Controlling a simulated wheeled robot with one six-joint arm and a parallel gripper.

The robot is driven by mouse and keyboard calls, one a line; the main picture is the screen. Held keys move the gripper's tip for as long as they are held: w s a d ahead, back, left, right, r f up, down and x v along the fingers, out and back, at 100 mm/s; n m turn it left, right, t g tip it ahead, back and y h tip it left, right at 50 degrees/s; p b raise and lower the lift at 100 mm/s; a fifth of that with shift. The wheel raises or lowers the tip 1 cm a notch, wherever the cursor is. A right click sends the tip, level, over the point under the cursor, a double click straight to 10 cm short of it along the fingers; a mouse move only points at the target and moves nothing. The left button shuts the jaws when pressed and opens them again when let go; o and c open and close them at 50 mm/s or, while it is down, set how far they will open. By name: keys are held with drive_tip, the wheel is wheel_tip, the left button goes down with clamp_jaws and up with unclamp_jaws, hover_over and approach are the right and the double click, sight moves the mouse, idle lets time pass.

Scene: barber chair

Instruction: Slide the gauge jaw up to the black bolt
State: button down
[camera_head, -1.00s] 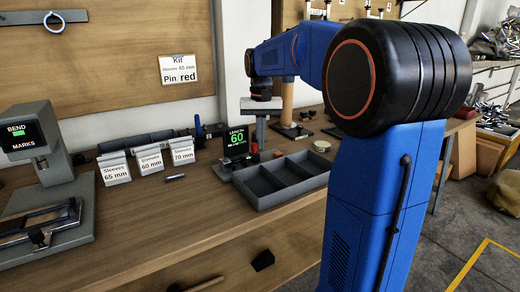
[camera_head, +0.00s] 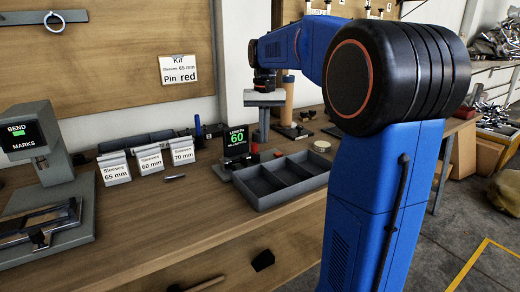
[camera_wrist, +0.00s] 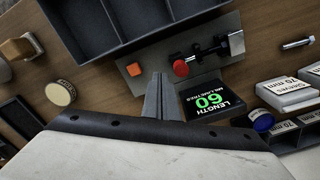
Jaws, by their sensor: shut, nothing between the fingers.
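The length gauge stands on a grey base plate (camera_wrist: 158,50) in the wrist view. An orange-red block (camera_wrist: 133,69) sits near the plate's other end. I cannot tell surely which part is the jaw and which the black bolt. The display (camera_wrist: 215,102) reads 60; it also shows in the head view (camera_head: 236,141). My gripper (camera_wrist: 160,80) is shut and empty, above the bench near the plate; in the head view it (camera_head: 263,135) is behind the display.
A grey compartment tray (camera_head: 262,198) lies in front of the gauge. Labelled sleeve bins (camera_head: 148,160) stand left of it, with a small metal pin (camera_head: 175,177) loose before them. A bend-mark machine (camera_head: 40,180) stands far left. The front bench between is clear.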

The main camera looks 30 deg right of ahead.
drive_tip(key=shift+r, duration=2.75)
